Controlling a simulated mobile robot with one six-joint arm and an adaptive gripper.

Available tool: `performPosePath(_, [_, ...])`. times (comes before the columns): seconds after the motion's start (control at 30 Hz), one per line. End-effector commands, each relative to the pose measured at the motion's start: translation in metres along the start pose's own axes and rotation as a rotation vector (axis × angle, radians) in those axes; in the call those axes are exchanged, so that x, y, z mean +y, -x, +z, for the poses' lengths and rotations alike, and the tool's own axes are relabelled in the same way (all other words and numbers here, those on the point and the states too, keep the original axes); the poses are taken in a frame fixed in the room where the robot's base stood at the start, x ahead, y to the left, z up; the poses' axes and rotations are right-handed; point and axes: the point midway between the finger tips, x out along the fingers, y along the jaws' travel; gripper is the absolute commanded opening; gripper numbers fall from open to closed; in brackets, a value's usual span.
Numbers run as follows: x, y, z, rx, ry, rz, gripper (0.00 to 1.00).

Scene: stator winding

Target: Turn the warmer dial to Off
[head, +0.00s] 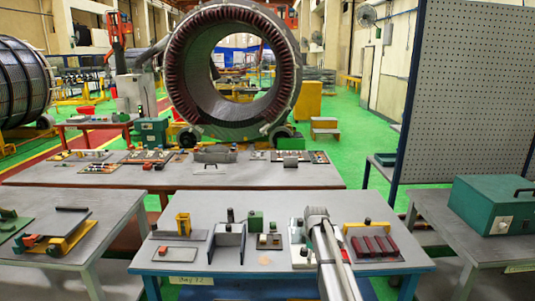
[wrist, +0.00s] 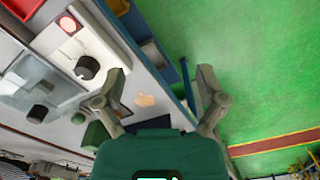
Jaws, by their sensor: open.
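The middle table (head: 220,265) carries several fixtures, including a yellow one (head: 183,224) and a dark red slotted block (head: 375,246). A perforated panel (head: 475,90) stands behind the right table (head: 463,249). A narrow gap separates the two tables. A large stator ring (head: 180,75) stands behind.

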Motion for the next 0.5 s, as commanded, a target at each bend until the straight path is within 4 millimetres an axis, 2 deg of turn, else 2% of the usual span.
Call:
performPosePath(0.27, [-0.026, -0.011, 0.014, 0.000, -0.100, 0.000, 0.90])
performPosePath(0.5, [-0.062, -0.026, 0.032, 0.000, -0.248, 0.000, 0.90])
